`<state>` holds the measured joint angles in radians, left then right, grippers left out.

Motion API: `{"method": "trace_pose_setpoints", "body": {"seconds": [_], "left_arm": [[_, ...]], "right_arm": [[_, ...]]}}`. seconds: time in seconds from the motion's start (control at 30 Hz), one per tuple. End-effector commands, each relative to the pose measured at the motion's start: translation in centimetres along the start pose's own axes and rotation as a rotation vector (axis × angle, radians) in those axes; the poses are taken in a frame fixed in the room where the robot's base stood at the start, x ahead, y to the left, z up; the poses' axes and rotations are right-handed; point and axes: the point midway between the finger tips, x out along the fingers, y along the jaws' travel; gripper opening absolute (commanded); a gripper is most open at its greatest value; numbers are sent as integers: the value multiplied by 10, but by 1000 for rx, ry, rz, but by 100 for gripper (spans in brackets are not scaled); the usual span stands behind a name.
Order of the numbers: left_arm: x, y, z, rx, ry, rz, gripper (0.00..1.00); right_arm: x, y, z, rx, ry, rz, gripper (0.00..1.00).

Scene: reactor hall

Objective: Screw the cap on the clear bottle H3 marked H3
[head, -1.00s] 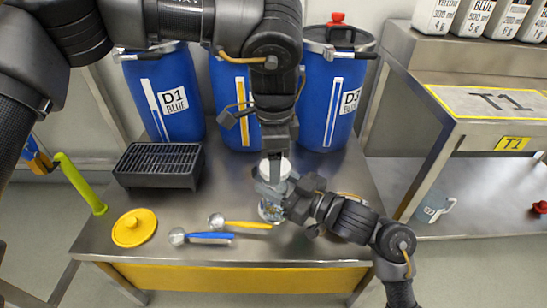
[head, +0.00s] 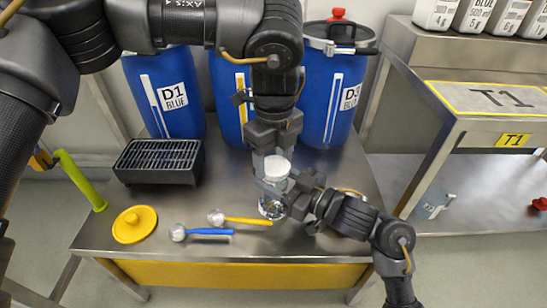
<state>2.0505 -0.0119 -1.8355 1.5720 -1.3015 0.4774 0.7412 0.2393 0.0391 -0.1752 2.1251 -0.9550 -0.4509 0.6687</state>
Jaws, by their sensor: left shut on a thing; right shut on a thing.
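The clear bottle (head: 270,208) stands upright on the steel table near its front right part. Its marking is not readable from here. A white cap (head: 275,167) sits at the top of the bottle. My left gripper (head: 272,155) comes down from above and is shut on the cap, partly hiding it. My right gripper (head: 277,189) comes in from the right and is shut around the upper part of the bottle. The fingers hide the bottle neck, so I cannot tell how the cap sits on the thread.
The steel table (head: 180,248) also bears a black grated box (head: 160,160), a yellow disc-shaped lid (head: 134,224), a yellow-handled scoop (head: 240,220) and a blue-handled scoop (head: 203,232). Blue drums (head: 165,95) stand behind. Bench T1 (head: 495,100) stands to the right.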

Motion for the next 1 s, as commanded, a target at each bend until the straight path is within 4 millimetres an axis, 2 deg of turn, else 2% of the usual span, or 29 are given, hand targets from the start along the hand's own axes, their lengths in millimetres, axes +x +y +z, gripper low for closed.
{"method": "trace_pose_setpoints", "body": {"seconds": [1.0], "left_arm": [[0,-1,-4,2626,-1,-4,38]], "right_arm": [[0,1,1,1,-3,2,0]]}}
